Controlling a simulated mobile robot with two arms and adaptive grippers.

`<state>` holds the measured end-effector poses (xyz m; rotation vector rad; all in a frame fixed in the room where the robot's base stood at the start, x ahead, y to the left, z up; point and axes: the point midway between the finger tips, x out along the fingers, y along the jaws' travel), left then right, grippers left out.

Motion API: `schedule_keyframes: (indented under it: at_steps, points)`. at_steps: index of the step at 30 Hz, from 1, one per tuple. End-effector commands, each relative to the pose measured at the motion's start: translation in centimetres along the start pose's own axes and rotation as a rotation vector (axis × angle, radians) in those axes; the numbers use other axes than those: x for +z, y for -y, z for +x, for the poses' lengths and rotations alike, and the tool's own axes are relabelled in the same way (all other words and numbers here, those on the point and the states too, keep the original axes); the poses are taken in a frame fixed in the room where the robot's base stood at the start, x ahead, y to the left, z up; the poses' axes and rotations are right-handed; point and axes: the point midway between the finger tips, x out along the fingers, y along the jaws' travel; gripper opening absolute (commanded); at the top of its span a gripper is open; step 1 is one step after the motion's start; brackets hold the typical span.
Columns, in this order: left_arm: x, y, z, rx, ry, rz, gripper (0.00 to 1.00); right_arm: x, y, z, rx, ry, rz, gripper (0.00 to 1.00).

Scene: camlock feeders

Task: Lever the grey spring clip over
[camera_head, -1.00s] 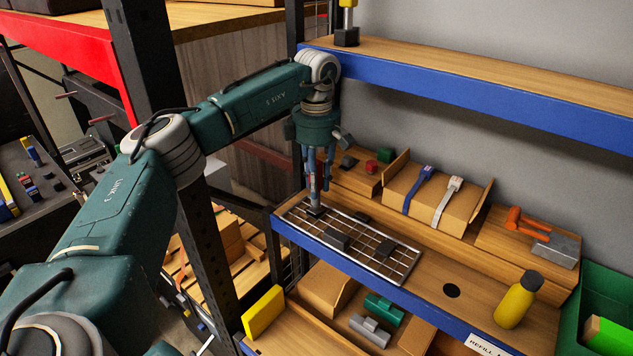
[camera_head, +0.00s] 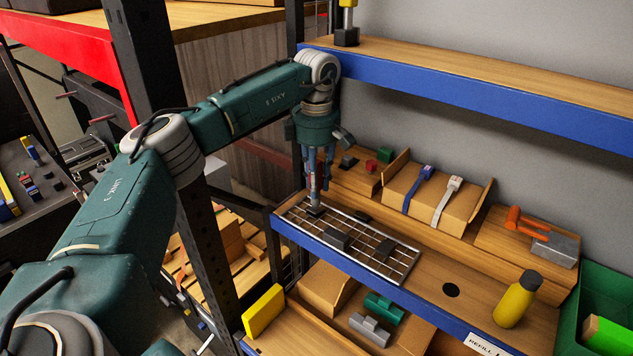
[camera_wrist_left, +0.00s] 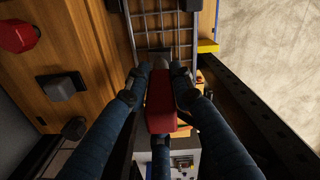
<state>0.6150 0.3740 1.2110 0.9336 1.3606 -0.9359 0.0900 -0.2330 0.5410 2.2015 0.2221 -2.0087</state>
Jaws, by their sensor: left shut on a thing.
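My left gripper (camera_head: 317,206) points down over the left end of a wire rack (camera_head: 352,238) on the middle shelf. In the left wrist view its fingers (camera_wrist_left: 160,82) are closed around a red block-like piece (camera_wrist_left: 161,103). A dark block (camera_wrist_left: 154,54) on the rack lies just beyond the fingertips; whether the red piece touches it is unclear. A grey clip-shaped part (camera_head: 370,329) lies on the lower shelf, beside a similar green part (camera_head: 384,307), well away from the gripper. I cannot tell whether it is the spring clip. My right gripper is out of view.
Dark blocks (camera_head: 337,239) sit on the rack. A black upright (camera_head: 160,80) stands left of the gripper; the upper shelf (camera_head: 480,96) overhangs.

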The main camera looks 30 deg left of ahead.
Motion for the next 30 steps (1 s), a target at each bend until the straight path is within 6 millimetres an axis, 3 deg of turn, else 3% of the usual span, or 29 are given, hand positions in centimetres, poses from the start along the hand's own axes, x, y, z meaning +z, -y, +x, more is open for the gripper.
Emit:
schedule_keyframes:
  at_steps: [19, 30]
  points:
    - [0.0, 0.0, 1.3, 0.001, 0.0, 0.0, 0.0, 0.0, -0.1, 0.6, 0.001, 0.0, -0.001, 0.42]
    - [-0.3, 0.6, 1.7, 0.063, 0.03, 0.002, 0.0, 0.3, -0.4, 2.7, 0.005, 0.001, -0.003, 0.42]
